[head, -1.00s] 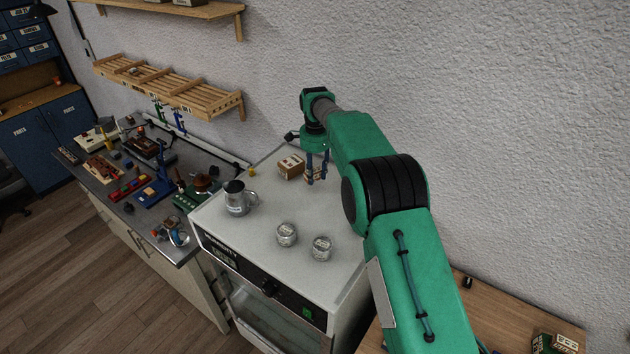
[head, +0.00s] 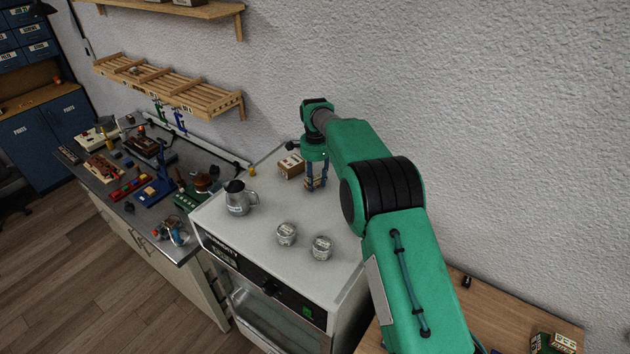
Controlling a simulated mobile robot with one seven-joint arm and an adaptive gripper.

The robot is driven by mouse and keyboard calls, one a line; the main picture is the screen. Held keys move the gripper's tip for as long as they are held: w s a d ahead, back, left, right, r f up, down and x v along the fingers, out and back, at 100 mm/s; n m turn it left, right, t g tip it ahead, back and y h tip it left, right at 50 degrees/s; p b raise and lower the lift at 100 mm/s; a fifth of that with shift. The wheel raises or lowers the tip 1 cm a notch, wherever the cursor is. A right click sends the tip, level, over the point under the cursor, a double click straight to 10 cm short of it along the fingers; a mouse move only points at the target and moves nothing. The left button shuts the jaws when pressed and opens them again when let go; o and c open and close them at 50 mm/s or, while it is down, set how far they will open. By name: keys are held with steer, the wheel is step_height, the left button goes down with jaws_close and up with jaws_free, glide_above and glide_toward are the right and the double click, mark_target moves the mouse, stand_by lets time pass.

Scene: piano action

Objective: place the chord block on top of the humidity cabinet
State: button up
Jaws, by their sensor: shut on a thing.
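The humidity cabinet (head: 262,222) is a white cabinet with a pale flat top and a dark front panel marked "HUMIDITY". My gripper (head: 316,187) points down over the back right part of its top. It is shut on a small brown block, which I take to be the chord block (head: 310,184); the fingers hide most of it. The block is at or very near the cabinet top, and I cannot tell whether it touches. A similar small brown box (head: 291,167) stands on the top just left of my gripper.
A metal jug (head: 238,198) and two glass jars (head: 287,235) (head: 321,248) stand on the cabinet top, nearer the front. A cluttered grey bench (head: 150,185) adjoins on the left. A wooden table (head: 515,318) with another box (head: 553,343) is at right. The wall is close behind.

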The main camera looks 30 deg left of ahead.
mark_target(315, 179)
steer(key=shift+f, duration=0.1)
steer(key=o, duration=1.1)
steer(key=shift+o, duration=0.2)
step_height(315, 179, up, 12)
steer(key=b, duration=0.1)
stand_by(0.3)
steer(key=shift+r, duration=0.2)
